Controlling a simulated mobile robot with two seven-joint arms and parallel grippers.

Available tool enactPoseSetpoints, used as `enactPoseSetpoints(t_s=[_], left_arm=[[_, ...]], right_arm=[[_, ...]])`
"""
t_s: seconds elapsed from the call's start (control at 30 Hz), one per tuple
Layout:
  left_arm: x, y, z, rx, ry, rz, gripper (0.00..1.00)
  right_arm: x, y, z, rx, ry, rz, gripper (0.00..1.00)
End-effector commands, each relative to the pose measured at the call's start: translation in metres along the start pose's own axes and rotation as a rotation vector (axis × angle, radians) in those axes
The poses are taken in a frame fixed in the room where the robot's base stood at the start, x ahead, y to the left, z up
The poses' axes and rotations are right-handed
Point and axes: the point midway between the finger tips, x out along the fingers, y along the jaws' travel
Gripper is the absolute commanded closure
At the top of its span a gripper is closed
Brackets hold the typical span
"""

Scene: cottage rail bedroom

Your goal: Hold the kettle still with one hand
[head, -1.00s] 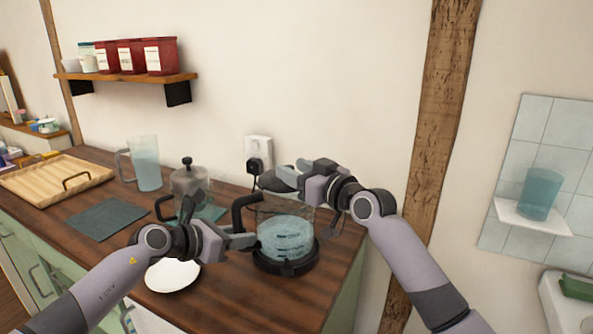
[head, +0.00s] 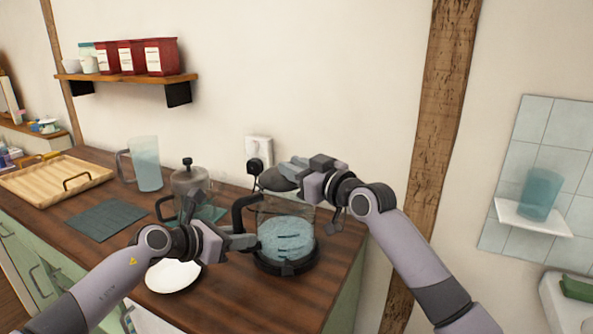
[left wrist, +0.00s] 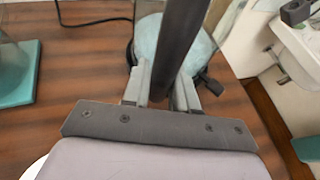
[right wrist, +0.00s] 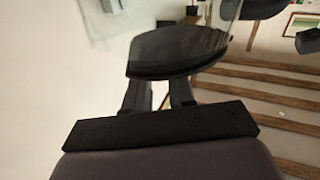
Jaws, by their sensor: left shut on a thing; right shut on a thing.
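The kettle (head: 286,238) has a clear body with a bluish lower part. It stands upright on its dark round base (head: 286,266) near the counter's right end. My left gripper (head: 246,241) is shut on its black handle (head: 240,213), on the kettle's left side. In the left wrist view the handle (left wrist: 182,40) runs between the fingers. My right gripper (head: 304,186) is shut on the dark kettle lid (head: 280,182), held tilted above the open top. The lid also shows in the right wrist view (right wrist: 165,52).
A French press (head: 190,185) stands close behind my left gripper. A white plate (head: 172,275) lies below my left arm. A pitcher (head: 146,165), a dark mat (head: 106,218) and a wooden tray (head: 50,182) are farther left. A plugged socket (head: 259,152) is on the wall.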

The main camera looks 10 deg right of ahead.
Motion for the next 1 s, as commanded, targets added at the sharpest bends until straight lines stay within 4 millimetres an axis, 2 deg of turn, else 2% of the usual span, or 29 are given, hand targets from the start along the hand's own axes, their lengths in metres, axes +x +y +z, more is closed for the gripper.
enactPoseSetpoints(t_s=[0.6,1.0], left_arm=[[0.000,0.000,-0.001,-0.001,0.002,0.000,1.00],[0.000,0.000,-0.001,-0.001,0.002,0.000,1.00]], right_arm=[[0.003,-0.025,-0.037,-0.557,-0.072,0.000,1.00],[0.007,-0.051,-0.050,-0.927,-0.120,0.000,1.00]])
